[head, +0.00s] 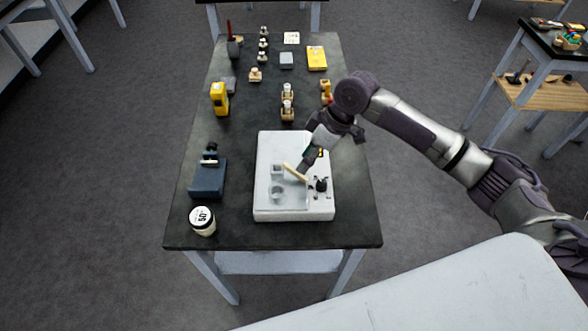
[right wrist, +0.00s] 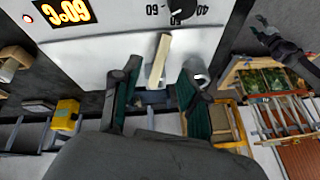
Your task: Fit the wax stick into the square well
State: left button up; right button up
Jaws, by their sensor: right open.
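The cream wax stick (head: 295,173) is tilted over the top of the white heater unit (head: 320,206). Its upper left end is beside the square well (head: 277,171) in the head view; I cannot tell whether any part is inside. My right gripper (head: 304,171) is just above the stick. In the right wrist view my right gripper (right wrist: 158,88) is open, and the stick (right wrist: 159,60) shows between and beyond its two fingers, with a clear gap on either side. The fingers partly hide the unit around it. My left gripper is not in view.
A round well (head: 277,192) and a dark knob (head: 321,185) are on the unit. A blue-grey device (head: 207,178) and a white jar (head: 203,222) stand to its left. The table's front right corner is clear.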

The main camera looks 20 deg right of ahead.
aim_at(295, 172)
jog(key=shift+a+f+p, duration=0.3)
jog(key=p+x, duration=0.1)
jog(key=x, duration=0.2)
jog(key=shift+w+a+f, duration=0.15)
jog(key=shift+f, duration=0.1)
jog(key=shift+a+f, duration=0.15)
jog(key=shift+f, duration=0.2)
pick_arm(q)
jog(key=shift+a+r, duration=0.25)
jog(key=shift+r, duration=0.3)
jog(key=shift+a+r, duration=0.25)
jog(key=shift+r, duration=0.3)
pick_arm(e)
jog(key=shift+c, duration=0.2)
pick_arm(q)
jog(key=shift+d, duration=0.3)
pick_arm(e)
grip_shut()
